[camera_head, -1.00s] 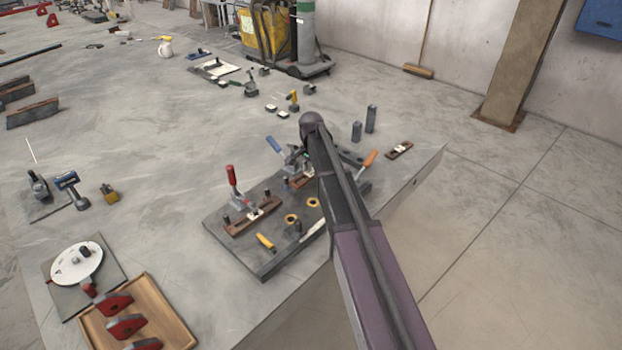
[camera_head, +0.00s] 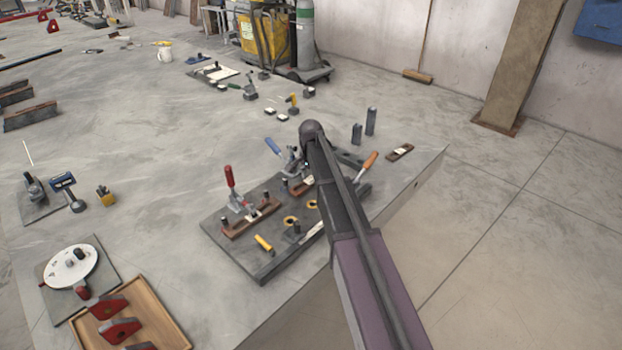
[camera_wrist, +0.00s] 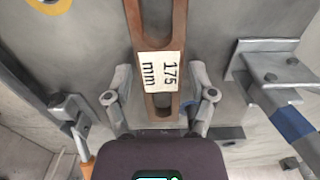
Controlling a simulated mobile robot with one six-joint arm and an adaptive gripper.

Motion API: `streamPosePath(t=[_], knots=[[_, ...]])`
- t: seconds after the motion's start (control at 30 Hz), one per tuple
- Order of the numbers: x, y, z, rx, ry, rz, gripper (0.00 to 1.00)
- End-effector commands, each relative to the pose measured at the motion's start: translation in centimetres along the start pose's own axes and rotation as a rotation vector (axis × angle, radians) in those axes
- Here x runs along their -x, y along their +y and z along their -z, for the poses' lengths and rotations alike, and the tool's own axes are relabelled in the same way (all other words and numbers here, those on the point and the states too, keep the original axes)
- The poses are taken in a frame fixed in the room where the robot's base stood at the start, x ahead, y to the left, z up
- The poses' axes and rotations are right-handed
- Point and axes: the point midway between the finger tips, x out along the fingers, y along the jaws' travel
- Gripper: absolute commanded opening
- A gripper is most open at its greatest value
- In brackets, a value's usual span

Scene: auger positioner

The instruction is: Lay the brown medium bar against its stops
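A brown bar labelled 175 mm (camera_wrist: 158,30) lies lengthwise in the middle of the wrist view; it seems to be the medium bar. My gripper (camera_wrist: 159,80) is open, with one finger on each side of the bar and a gap showing on both sides. In the head view part of this bar (camera_head: 300,188) shows left of my arm, which hides my gripper and the rest of the bar. I cannot tell whether it touches its stops.
The dark fixture plate (camera_head: 222,241) carries a red-handled clamp (camera_head: 233,186) by another brown bar (camera_head: 238,228), a blue-handled clamp (camera_head: 273,147) and an orange-handled clamp (camera_head: 367,161). A short brown bar (camera_head: 393,157) lies near the table's right edge. Two grey cylinders (camera_head: 371,121) stand behind.

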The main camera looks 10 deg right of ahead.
Motion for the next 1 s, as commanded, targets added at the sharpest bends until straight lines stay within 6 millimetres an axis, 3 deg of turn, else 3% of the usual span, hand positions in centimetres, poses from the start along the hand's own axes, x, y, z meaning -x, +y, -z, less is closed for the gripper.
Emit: streamPosePath(t=[0.57,1.0], knots=[[0.3,0.0,-0.1,0.001,0.000,0.000,0.91],[3.0,-0.1,-0.1,0.001,0.000,0.000,0.91]])
